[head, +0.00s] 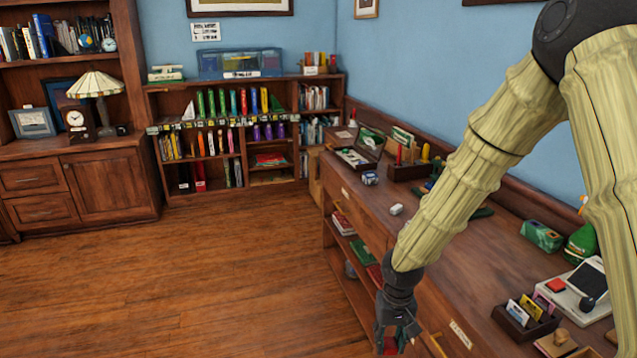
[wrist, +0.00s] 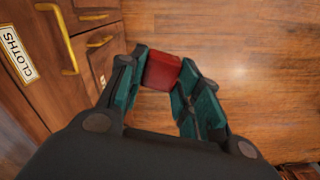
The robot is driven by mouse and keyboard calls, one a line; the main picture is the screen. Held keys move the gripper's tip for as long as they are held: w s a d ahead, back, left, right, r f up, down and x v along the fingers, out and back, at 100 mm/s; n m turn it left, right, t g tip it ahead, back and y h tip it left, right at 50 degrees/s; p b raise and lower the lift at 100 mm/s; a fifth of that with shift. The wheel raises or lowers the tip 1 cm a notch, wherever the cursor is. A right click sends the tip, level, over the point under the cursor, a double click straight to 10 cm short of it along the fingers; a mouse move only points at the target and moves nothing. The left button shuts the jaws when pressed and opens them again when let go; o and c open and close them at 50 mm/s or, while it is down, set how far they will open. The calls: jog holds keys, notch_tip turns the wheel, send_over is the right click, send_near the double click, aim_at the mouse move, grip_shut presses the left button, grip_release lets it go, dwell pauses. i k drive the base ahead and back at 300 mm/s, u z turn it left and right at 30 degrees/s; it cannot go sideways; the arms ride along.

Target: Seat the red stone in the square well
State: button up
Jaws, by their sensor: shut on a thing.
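My gripper (head: 397,334) hangs low in front of the long wooden counter in the head view. In the wrist view my gripper (wrist: 160,80) is shut on the red stone (wrist: 162,71), a red block held between the two teal fingertips. The wooden floor lies below it. In the head view only a small bit of red (head: 390,346) shows between the fingers at the lower edge. I cannot make out the square well in either view. An open case (head: 358,157) stands at the far end of the counter, but its inside is too small to tell.
Drawer fronts with a CLOTHS label (wrist: 18,55) and brass handles (wrist: 57,38) stand close left of the gripper. On the counter are a small white object (head: 396,210), a card holder (head: 527,318) and a card terminal (head: 575,290). The floor (head: 240,265) is clear.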

aim_at(352, 161)
jog(key=u, duration=0.65)
jog(key=i, duration=1.15)
jog(key=u, duration=0.8)
jog(key=i, duration=1.55)
jog(key=z, duration=0.35)
jog(key=i, duration=1.2)
jog(key=z, duration=1.7)
jog(key=i, duration=0.65)
jog(key=z, duration=0.6)
